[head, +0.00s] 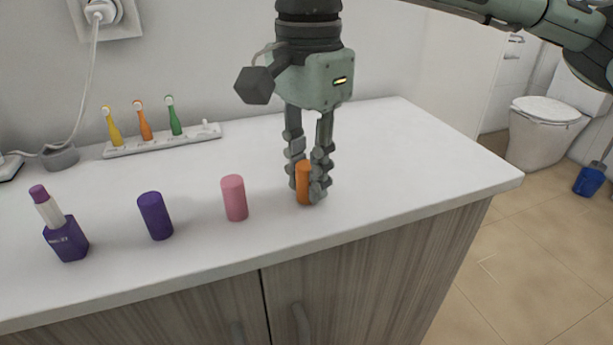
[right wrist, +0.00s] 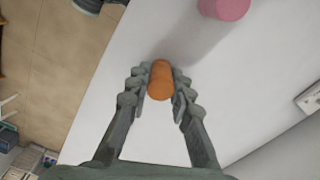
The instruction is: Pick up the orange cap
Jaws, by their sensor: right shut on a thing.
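The orange cap (head: 303,184) stands upright near the front right of the white counter. My right gripper (head: 308,186) reaches down from above with its fingers on either side of the cap, shut on it. In the right wrist view the orange cap (right wrist: 160,80) sits between the two fingertips of the gripper (right wrist: 159,86). The cap looks to be at counter level; I cannot tell whether its base touches the counter. My left gripper is not in view.
A pink cap (head: 234,198) stands just left of the orange one, then a purple cap (head: 155,215) and a lipstick (head: 65,228). A toothbrush holder (head: 165,145) lies at the back. The white counter (head: 400,160) is clear to the right.

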